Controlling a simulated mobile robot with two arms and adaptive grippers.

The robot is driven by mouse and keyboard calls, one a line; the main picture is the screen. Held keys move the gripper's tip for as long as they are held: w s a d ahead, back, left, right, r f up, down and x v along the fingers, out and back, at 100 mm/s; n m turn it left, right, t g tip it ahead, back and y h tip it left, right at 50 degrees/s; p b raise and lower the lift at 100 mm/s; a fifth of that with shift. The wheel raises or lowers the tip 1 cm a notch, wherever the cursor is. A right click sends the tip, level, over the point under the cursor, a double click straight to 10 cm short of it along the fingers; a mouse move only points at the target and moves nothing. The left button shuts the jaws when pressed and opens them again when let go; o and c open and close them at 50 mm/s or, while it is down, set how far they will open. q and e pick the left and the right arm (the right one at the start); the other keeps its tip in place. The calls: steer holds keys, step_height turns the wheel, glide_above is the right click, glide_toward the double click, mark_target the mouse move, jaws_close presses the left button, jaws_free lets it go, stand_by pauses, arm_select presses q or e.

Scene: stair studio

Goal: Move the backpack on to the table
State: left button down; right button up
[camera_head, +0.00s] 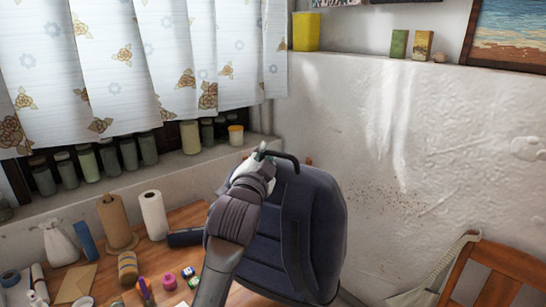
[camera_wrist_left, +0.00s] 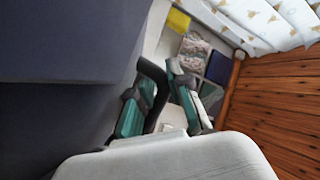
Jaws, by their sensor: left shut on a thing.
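The dark blue backpack (camera_head: 325,230) is upright in the head view, at the right end of the wooden table (camera_head: 183,218). My left gripper (camera_head: 264,156) is at its top, shut on its black loop handle. In the left wrist view the fingers (camera_wrist_left: 160,105) close around the handle, with the backpack (camera_wrist_left: 55,110) filling the left side. My left arm hides part of the backpack and table. I cannot tell whether the backpack touches the table. My right gripper is in neither view.
Jars (camera_head: 148,148) line the windowsill behind. A wooden chair (camera_head: 490,270) stands at the right. The white wall is close behind the backpack.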

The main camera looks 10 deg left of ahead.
mark_target(235, 167)
arm_select(q)
steer(key=a+f, duration=0.1)
steer(key=a, duration=0.1)
steer(key=w+a+f+p, duration=0.1)
steer(key=a, duration=0.2)
steer(key=a+f+p, duration=0.1)
steer(key=a+f, duration=0.1)
steer(key=shift+w+a, duration=0.3)
steer(key=shift+a+f, duration=0.2)
steer(key=shift+a, duration=0.25)
step_height(235, 167, down, 4)
steer(key=shift+f+p, duration=0.1)
steer(key=shift+p, duration=0.5)
steer(key=shift+f, duration=0.35)
steer(key=c, duration=1.4)
jaws_free()
steer(key=shift+f, duration=0.25)
steer(key=o, duration=0.3)
steer(key=shift+r, duration=0.1)
